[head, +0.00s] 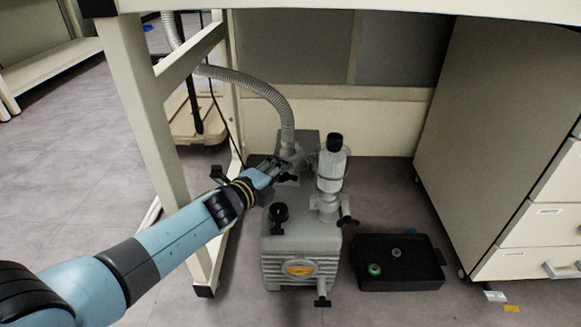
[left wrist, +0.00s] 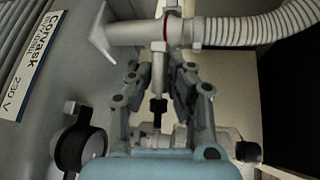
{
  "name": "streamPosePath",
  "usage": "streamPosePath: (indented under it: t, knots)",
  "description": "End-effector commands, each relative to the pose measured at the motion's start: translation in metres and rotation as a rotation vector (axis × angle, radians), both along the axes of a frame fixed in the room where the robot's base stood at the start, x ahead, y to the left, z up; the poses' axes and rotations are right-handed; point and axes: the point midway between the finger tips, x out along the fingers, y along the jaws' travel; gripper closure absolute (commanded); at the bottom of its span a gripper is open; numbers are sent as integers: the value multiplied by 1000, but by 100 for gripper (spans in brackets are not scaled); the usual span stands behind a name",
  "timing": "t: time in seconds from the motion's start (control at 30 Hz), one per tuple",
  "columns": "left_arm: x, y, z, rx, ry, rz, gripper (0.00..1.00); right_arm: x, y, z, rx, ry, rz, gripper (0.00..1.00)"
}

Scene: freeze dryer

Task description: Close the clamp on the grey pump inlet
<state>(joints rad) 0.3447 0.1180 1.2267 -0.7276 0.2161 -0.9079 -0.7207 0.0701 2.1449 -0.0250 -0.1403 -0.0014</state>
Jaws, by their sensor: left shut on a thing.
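The grey pump (head: 300,240) stands on the floor under the bench. A grey ribbed hose (head: 287,115) comes down to its inlet at the back left. My left gripper (head: 285,165) is at that inlet. In the left wrist view the hose (left wrist: 240,30) meets a grey pipe, with a thin red ring at the joint. My left fingers (left wrist: 160,70) are shut on the clamp (left wrist: 158,62), a narrow grey metal part hanging from the joint, with a black-ended screw below. Whether the clamp is fully closed cannot be told. My right gripper is not in view.
A grey filter with a black cap (head: 332,170) stands on the pump, right of the inlet. A black tray (head: 400,283) lies to the right of the pump. A bench leg (head: 150,120) is on the left, a drawer cabinet (head: 490,150) on the right.

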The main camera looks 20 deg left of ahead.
Motion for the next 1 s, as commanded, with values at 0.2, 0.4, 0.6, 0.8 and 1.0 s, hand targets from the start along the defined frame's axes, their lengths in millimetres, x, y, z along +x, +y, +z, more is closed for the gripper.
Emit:
streamPosePath:
  t: [0.2,0.4,0.6,0.8,1.0]
  knots:
    - [-3,3,-3,-3,5,-3,100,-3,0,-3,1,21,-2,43]
    - [-3,3,-3,-2,5,-3,74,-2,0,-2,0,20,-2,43]
    - [-2,3,-2,-1,3,-3,61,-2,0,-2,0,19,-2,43]
    - [-1,3,-1,0,1,-3,61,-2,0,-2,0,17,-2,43]
    - [0,-3,-3,-2,1,3,61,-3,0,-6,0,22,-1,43]
